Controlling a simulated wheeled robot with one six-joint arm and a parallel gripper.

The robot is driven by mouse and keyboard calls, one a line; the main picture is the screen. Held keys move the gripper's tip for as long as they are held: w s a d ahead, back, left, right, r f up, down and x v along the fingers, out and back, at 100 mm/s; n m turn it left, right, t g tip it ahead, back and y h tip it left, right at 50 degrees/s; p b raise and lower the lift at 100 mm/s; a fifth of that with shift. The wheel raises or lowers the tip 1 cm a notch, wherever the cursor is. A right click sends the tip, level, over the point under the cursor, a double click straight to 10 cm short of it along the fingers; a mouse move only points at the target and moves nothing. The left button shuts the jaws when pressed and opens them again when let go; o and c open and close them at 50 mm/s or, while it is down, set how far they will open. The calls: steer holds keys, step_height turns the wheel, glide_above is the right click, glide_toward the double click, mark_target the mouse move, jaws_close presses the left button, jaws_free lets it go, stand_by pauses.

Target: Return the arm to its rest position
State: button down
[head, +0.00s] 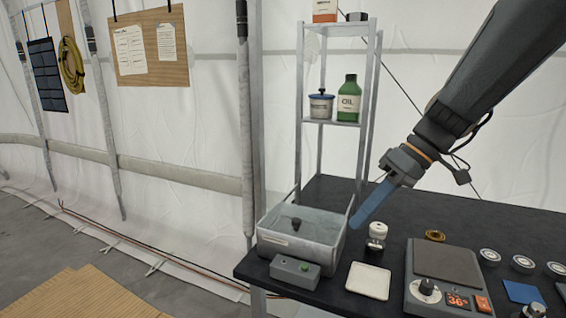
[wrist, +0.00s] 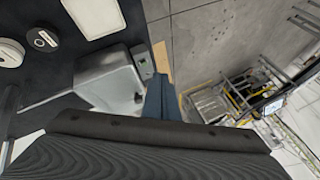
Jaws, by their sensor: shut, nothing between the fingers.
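My gripper (head: 371,206) hangs at the end of my dark arm, which reaches in from the upper right in the head view. Its blue fingers are closed together and empty, pointing down and left above the table, close to the right side of a grey metal box (head: 325,249). I cannot tell whether they touch the box. In the wrist view the blue fingers (wrist: 161,100) show together at the centre, beside the grey box (wrist: 108,75).
A shelf rack (head: 333,123) with a green oil bottle (head: 348,100) stands behind. Open floor lies left.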

steer(key=s+d+f+m+h, duration=0.1)
steer(key=s+f+m+h, duration=0.1)
steer(key=f, duration=0.3)
steer(key=s+d+f+m+h, duration=0.1)
steer(key=s+f+m+h, duration=0.1)
steer(key=s+f+m, duration=0.2)
steer(key=s+d+f+m+t+h, duration=0.1)
steer(key=s+f+m+h, duration=0.1)
steer(key=f, duration=0.5)
steer(key=shift+s+d+f+m+h, duration=0.1)
steer(key=shift+s+m+h, duration=0.15)
steer(key=shift+s, duration=0.15)
steer(key=shift+s+d+f+m+h, duration=0.15)
steer(key=shift+s+h, duration=0.1)
steer(key=shift+s, duration=0.15)
